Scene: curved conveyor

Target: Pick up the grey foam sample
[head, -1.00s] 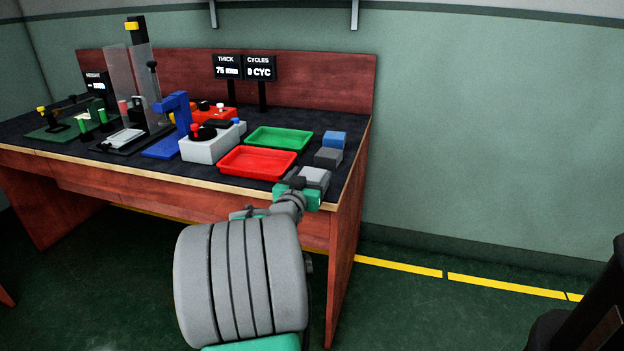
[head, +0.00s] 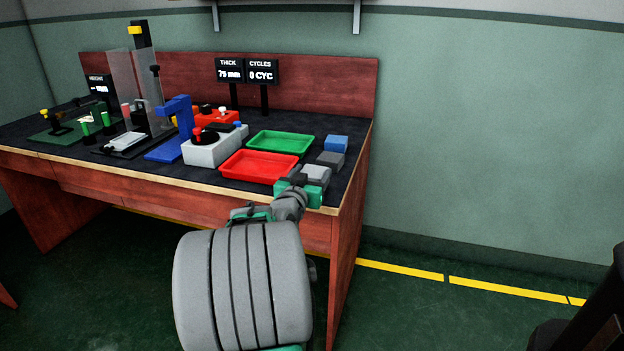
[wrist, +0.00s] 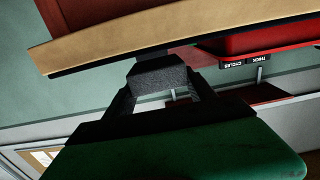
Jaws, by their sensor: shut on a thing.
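The light grey block (head: 316,172), which I take as the grey foam sample, is at my gripper (head: 299,187) near the table's front right corner. In the wrist view, the speckled grey block (wrist: 160,76) sits between the two fingers of my gripper (wrist: 160,88), which is shut on it. A darker grey block (head: 331,160) and a blue block (head: 336,143) lie behind it in a row. The light grey block looks slightly raised, but its underside is hidden, so any gap to the table cannot be told.
A red tray (head: 259,178) is just left of my gripper, with a green tray (head: 308,149) behind it. A white box with a red knob (head: 212,149) and a blue stand (head: 168,154) are further left. Two signs (head: 246,72) stand at the back.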

